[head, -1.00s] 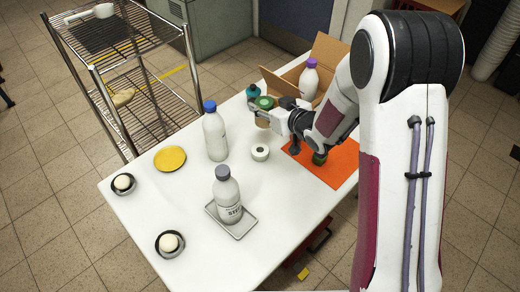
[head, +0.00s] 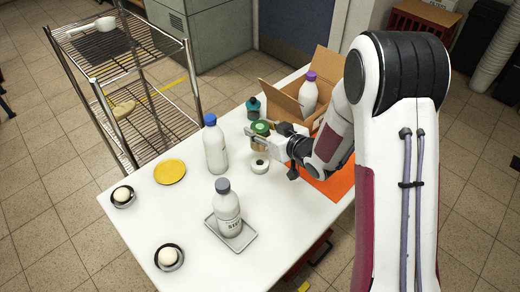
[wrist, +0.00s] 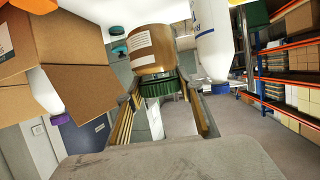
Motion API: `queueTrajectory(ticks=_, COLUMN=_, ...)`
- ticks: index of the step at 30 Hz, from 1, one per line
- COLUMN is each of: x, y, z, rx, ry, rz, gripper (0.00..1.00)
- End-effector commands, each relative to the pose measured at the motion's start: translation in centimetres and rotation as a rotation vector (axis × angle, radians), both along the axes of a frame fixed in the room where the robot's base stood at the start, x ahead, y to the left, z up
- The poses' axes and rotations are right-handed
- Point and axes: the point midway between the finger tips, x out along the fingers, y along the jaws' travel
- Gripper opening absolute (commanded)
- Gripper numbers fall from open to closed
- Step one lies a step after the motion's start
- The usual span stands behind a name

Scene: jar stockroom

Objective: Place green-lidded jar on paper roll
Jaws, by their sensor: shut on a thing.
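The green-lidded jar (head: 259,144) has a brown body and a pale label; it also shows in the wrist view (wrist: 153,48), upside down. My gripper (head: 264,134) is shut on it near the green lid, and in the wrist view the fingers (wrist: 163,115) lie on either side of the lid. The white paper roll (head: 260,165) stands on the table just below the jar in the head view. The jar's base is close to the roll's top; I cannot tell whether they touch.
A blue-capped bottle (head: 215,150) stands close left of the roll. A teal bottle (head: 253,108) and an open cardboard box (head: 284,105) are behind. A grey-capped bottle (head: 227,205) stands on a tray (head: 242,239) in front. A yellow plate (head: 169,171) lies at left.

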Motion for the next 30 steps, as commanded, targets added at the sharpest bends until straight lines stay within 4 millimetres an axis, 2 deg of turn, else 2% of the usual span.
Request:
queueTrajectory(ticks=6, x=0.0, y=0.0, z=-2.5, rx=0.001, ry=0.001, rz=-0.001, gripper=0.08)
queueTrajectory(ticks=12, x=0.0, y=0.0, z=-3.7, rx=0.001, ry=-0.001, rz=0.0, gripper=0.08)
queueTrajectory(ticks=25, x=0.0, y=0.0, z=-4.0, rx=0.001, ry=-0.001, rz=0.0, gripper=0.08)
queueTrajectory(ticks=30, x=0.0, y=0.0, z=-4.7, rx=0.001, ry=0.001, rz=0.0, gripper=0.08)
